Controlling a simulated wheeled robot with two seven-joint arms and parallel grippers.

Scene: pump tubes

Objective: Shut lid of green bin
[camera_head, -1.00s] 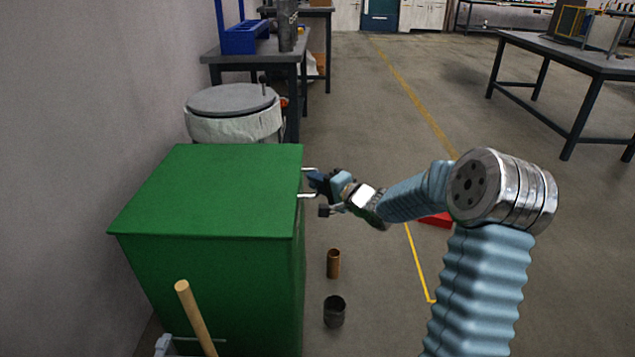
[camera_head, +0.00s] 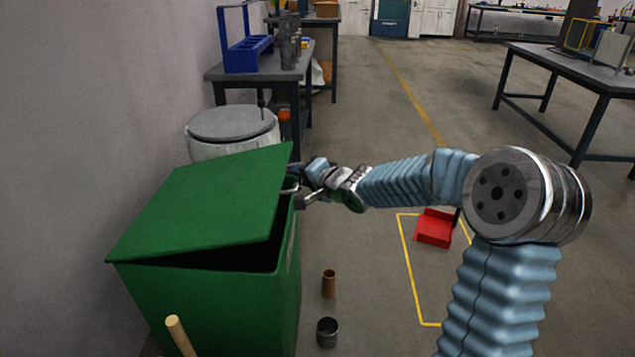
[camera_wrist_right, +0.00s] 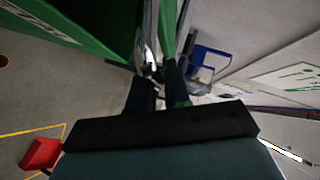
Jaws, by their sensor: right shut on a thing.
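The green bin (camera_head: 215,305) stands by the wall at left in the head view. Its green lid (camera_head: 205,200) is tilted partly open, with its right edge raised and a dark gap above the bin's front wall. My right gripper (camera_head: 297,186) is at the raised right edge, shut on the lid's metal handle (camera_head: 289,191). In the right wrist view the gripper fingers (camera_wrist_right: 158,90) meet at the metal handle (camera_wrist_right: 148,45), close to the green edge. The bin's inside is dark and hidden. My left gripper is not in view.
A grey-topped drum (camera_head: 232,125) stands behind the bin. A brown tube (camera_head: 329,284) and a dark metal cup (camera_head: 327,332) stand on the floor to its right. A wooden stick (camera_head: 178,335) is in front. A red dustpan-like object (camera_head: 435,228) lies near yellow floor lines.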

